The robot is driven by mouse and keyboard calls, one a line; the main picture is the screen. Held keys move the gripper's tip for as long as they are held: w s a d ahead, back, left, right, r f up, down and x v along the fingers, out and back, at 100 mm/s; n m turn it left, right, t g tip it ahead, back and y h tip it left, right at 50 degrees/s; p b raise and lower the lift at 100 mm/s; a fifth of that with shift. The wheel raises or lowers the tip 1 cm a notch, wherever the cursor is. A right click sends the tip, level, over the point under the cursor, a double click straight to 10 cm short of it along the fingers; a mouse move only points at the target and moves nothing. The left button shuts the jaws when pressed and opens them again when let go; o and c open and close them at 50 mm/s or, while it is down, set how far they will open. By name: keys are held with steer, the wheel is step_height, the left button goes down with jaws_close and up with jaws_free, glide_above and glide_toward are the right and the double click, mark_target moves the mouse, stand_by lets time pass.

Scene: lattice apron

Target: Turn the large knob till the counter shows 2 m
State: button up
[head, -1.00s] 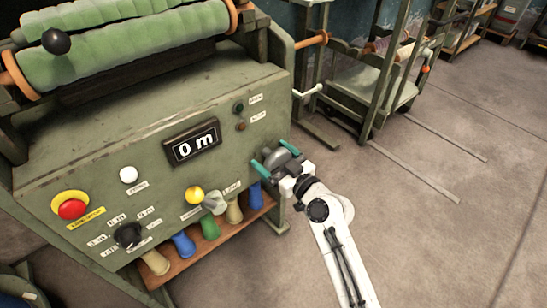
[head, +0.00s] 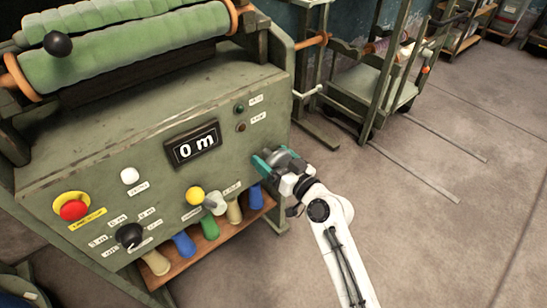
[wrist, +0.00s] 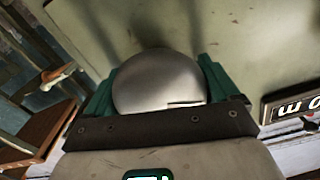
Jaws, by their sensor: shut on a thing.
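The large knob (wrist: 158,82) is a grey metal disc with a dark mark near its lower right in the wrist view. In the head view my gripper (head: 270,161) reaches it on the right side of the green machine panel. My gripper also shows in the wrist view (wrist: 160,85), its two green fingers closed on either side of the knob. The head view shows the knob partly hidden by the fingers. The counter (head: 193,146) is a dark display reading "0 m". It shows only in part at the right of the wrist view (wrist: 293,108).
The panel also bears a red stop button (head: 73,209), a white button (head: 129,175), a black knob (head: 130,235), a yellow button (head: 195,195) and a small grey knob (head: 215,203). Below is a shelf with coloured handles (head: 209,228). Open floor lies to the right.

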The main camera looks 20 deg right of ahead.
steer(key=m+p, duration=0.1)
steer(key=m, duration=0.3)
steer(key=shift+m, duration=0.3)
steer(key=m+p, duration=0.2)
steer(key=m, duration=0.3)
steer(key=m+p, duration=0.1)
steer(key=m, duration=0.4)
steer(key=shift+p, duration=0.4)
steer(key=m+p, duration=0.2)
steer(key=m, duration=0.2)
steer(key=shift+f+m, duration=0.1)
steer(key=shift+m, duration=0.3)
steer(key=o, duration=0.8)
steer(key=shift+s+d, duration=0.1)
steer(key=shift+s, duration=0.05)
